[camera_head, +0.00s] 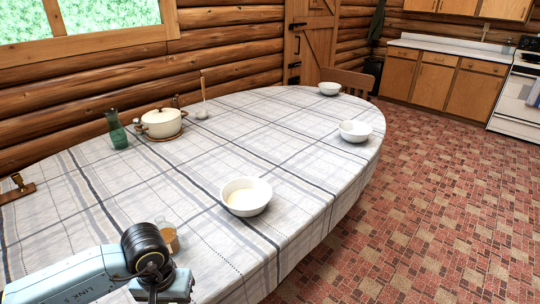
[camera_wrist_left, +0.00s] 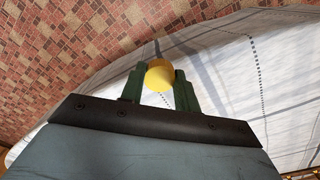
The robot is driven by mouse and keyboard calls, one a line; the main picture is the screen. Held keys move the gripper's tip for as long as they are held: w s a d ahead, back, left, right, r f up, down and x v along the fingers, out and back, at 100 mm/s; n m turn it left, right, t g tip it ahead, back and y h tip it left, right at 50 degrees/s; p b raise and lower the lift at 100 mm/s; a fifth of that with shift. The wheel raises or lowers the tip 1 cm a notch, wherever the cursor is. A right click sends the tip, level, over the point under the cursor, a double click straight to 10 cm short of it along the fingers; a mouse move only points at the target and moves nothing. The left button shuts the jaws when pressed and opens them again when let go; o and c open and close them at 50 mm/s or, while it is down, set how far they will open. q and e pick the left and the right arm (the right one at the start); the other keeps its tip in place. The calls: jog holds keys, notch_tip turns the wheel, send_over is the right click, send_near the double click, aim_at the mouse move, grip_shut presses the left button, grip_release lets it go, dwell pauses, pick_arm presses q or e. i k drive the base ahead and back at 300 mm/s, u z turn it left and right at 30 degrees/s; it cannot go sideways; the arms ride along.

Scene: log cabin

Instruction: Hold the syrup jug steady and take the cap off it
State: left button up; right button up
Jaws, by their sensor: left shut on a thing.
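A small clear vessel with amber contents, which looks like the syrup jug (camera_head: 171,242), stands near the table's front edge, partly hidden behind my left arm. In the left wrist view a round yellow end of it (camera_wrist_left: 160,74) shows between the green fingers of my left gripper (camera_wrist_left: 159,88). The fingers are shut on it, one on each side. In the head view my arm hides these fingers. I cannot make out a separate cap. My right gripper is in neither view.
The cloth between the jug and the pot is clear.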

aim_at(168, 230)
jog(key=z, duration=0.8)
jog(key=i, duration=2.35)
jog(key=u, duration=0.75)
jog(key=i, duration=0.25)
jog(key=u, duration=0.25)
